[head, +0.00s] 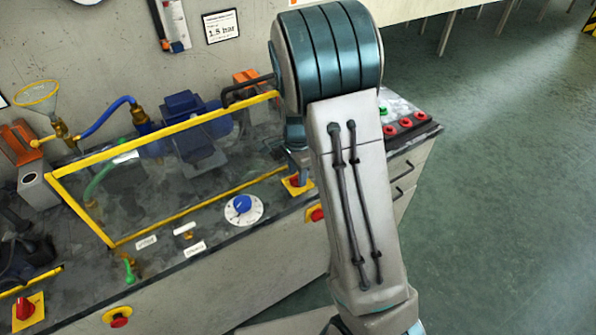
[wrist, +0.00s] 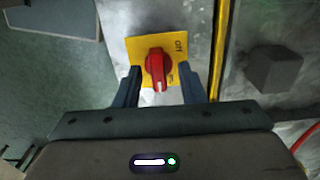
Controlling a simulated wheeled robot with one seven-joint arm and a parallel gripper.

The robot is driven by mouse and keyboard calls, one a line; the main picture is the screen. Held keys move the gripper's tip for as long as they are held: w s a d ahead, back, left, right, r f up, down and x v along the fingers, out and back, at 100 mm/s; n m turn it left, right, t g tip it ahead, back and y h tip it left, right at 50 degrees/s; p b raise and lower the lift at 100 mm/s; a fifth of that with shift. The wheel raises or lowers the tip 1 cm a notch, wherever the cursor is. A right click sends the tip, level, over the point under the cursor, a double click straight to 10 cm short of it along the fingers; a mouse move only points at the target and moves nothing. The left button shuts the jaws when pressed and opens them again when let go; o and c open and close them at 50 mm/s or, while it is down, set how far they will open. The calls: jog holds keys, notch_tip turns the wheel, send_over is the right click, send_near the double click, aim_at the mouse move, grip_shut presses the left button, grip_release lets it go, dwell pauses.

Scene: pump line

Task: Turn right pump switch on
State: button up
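The right pump switch is a red rotary knob (wrist: 158,64) on a square yellow plate (wrist: 135,47), in the upper middle of the wrist view. Its handle lies roughly up and down there, with a pale mark at its lower end. Lettering that looks like OFF is at the plate's upper right; smaller lettering beside the knob is hard to read. My gripper (wrist: 161,76) is open, one finger on each side of the knob, with gaps showing. In the head view the switch (head: 297,183) is partly hidden by my arm, and my gripper (head: 293,155) is just above it.
A yellow-framed clear guard (head: 165,170) covers the pump left of the switch. A blue dial (head: 241,204) is nearby on the bench. A red-and-yellow emergency button (head: 315,214) is on the bench front. Another red switch (head: 25,308) is at far left. Floor is clear at right.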

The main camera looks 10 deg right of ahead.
aim_at(297, 176)
notch_tip(297, 176, up, 14)
dwell(0.6)
jog(key=shift+f, duration=0.1)
jog(key=s+r+n+t, duration=0.2)
jog(key=s+n, duration=1.2)
jog(key=s, duration=0.7)
jog(key=shift+s+d+r+t+p, duration=0.25)
jog(key=shift+r+t+p, duration=0.15)
jog(key=shift+r, duration=0.3)
jog(key=shift+a, duration=0.1)
